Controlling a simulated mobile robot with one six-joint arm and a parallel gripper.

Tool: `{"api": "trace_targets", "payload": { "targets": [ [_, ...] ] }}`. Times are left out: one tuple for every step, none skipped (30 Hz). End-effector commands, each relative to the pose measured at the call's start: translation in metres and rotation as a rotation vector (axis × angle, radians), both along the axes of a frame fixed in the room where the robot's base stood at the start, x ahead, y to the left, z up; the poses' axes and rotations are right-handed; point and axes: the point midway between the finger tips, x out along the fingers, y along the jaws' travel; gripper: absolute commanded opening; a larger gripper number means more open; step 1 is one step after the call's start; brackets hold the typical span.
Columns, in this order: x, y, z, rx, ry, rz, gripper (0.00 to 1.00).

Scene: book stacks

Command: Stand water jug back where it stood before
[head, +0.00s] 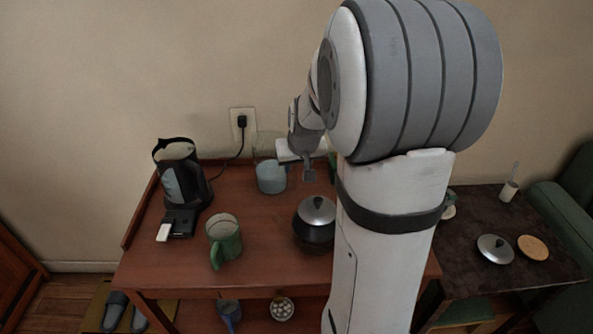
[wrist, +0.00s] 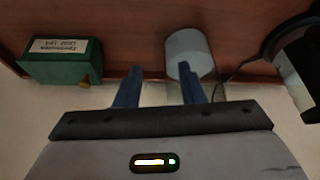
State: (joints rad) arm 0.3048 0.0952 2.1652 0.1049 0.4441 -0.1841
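The water jug (head: 272,178) is clear glass with pale blue water in its lower part. It stands upright at the back of the brown table, right of the kettle. In the wrist view its water (wrist: 190,53) shows just beyond the right fingertip. My gripper (head: 309,174) is just right of the jug in the head view, pointing down. In the wrist view my gripper (wrist: 160,70) has its two blue fingers apart, with nothing seen between them. The right finger overlaps the jug's clear glass; I cannot tell whether they touch.
A black kettle (head: 182,178) stands at the left on the table (head: 165,262). A green labelled box (wrist: 62,62) is at the back edge. A dark side table (head: 500,215) is at right.

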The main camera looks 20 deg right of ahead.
Motion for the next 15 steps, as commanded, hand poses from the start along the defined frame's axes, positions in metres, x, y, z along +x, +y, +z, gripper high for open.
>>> {"api": "trace_targets", "payload": {
  "targets": [
    [-0.004, 0.001, 0.013, -0.002, -0.004, 0.000, 0.36],
    [-0.007, 0.001, 0.018, -0.002, -0.004, 0.000, 0.36],
    [-0.010, 0.002, 0.025, -0.002, -0.003, 0.000, 0.36],
    [-0.013, 0.002, 0.030, -0.002, -0.004, 0.000, 0.36],
    [-0.015, 0.003, 0.033, -0.002, -0.002, 0.000, 0.36],
    [-0.017, 0.003, 0.038, -0.002, -0.003, 0.000, 0.36],
    [-0.018, 0.003, 0.042, -0.002, -0.002, 0.000, 0.36],
    [-0.020, 0.004, 0.044, -0.002, -0.001, 0.000, 0.36],
    [-0.021, 0.004, 0.047, 0.000, 0.000, 0.001, 0.36],
    [-0.022, 0.004, 0.049, 0.000, 0.000, 0.001, 0.36],
    [-0.024, 0.006, 0.050, -0.001, 0.001, 0.002, 0.36],
    [-0.027, 0.009, 0.052, 0.001, 0.004, 0.007, 0.36],
    [-0.030, 0.013, 0.053, 0.003, 0.010, 0.012, 0.36],
    [-0.035, 0.019, 0.053, 0.005, 0.015, 0.019, 0.36],
    [-0.043, 0.028, 0.054, 0.009, 0.027, 0.030, 0.36]
  ]
}}
